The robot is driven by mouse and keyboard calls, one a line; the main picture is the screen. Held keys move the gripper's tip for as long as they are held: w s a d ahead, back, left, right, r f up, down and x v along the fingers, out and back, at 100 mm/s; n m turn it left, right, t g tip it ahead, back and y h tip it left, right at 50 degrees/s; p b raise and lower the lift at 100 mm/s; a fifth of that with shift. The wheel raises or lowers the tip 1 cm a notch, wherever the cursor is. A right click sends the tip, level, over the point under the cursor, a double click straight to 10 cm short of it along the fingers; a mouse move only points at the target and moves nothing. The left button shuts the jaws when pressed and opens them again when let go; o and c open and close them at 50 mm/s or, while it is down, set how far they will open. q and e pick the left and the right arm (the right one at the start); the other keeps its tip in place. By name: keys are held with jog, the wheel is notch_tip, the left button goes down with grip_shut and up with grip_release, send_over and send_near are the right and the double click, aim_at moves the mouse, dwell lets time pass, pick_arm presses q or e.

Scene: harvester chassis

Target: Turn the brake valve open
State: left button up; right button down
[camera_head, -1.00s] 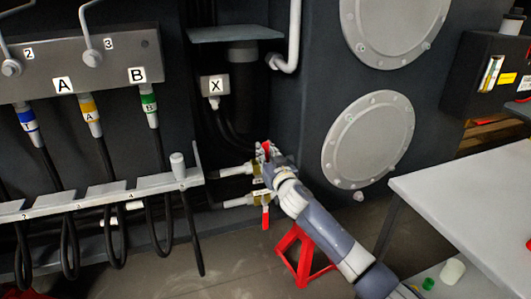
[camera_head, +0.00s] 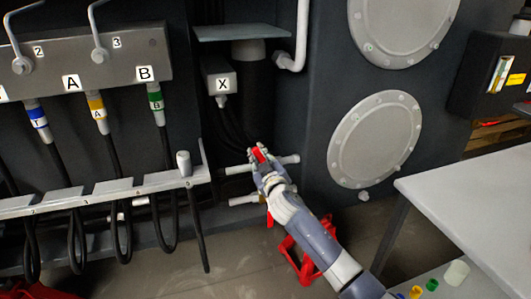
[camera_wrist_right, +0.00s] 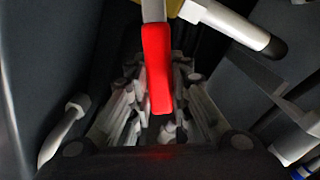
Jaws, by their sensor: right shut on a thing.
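Two pipe valves with red handles sit low on the dark chassis; no label tells me which is the brake valve. The upper red valve handle (camera_head: 258,155) sticks up tilted at the end of my right gripper (camera_head: 266,172). In the right wrist view, the red handle (camera_wrist_right: 157,70) runs down between the fingers of my right gripper (camera_wrist_right: 155,115), which is shut on it. The lower red valve handle (camera_head: 270,221) hangs down beside my right arm, partly hidden. The valve bodies are mostly hidden behind my gripper. My left gripper is not in view.
White pipes (camera_head: 235,169) lie beside the valves. A hose rack (camera_head: 105,191) with black hoses is at left, below a grey connector block (camera_head: 90,62). A box marked X (camera_head: 220,78) is above. A white table (camera_head: 470,200) stands at right, and a red stand (camera_head: 300,262) on the floor.

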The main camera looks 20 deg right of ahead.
aim_at(242, 171)
jog(key=a+f+n, duration=0.1)
jog(key=n, duration=0.1)
jog(key=a+f+n+b, duration=0.1)
jog(key=n, duration=0.1)
jog(key=a+f+n, duration=0.1)
jog(key=n, duration=0.1)
jog(key=shift+s+a+f+n+b, duration=0.1)
jog(key=shift+a+f+n+b, duration=0.2)
jog(key=shift+b, duration=0.05)
jog(key=f+n+b, duration=0.1)
jog(key=f+n, duration=0.1)
jog(key=a+f+n+b, duration=0.1)
jog(key=n, duration=0.2)
jog(key=shift+f, duration=0.4)
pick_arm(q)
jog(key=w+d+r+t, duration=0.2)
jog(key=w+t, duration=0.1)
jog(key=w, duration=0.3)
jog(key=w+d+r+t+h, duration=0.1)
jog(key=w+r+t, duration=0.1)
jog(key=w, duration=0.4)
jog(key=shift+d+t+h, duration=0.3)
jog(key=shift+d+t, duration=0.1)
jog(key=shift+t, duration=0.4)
pick_arm(e)
jog(key=shift+f+n, duration=0.25)
jog(key=shift+n, duration=0.35)
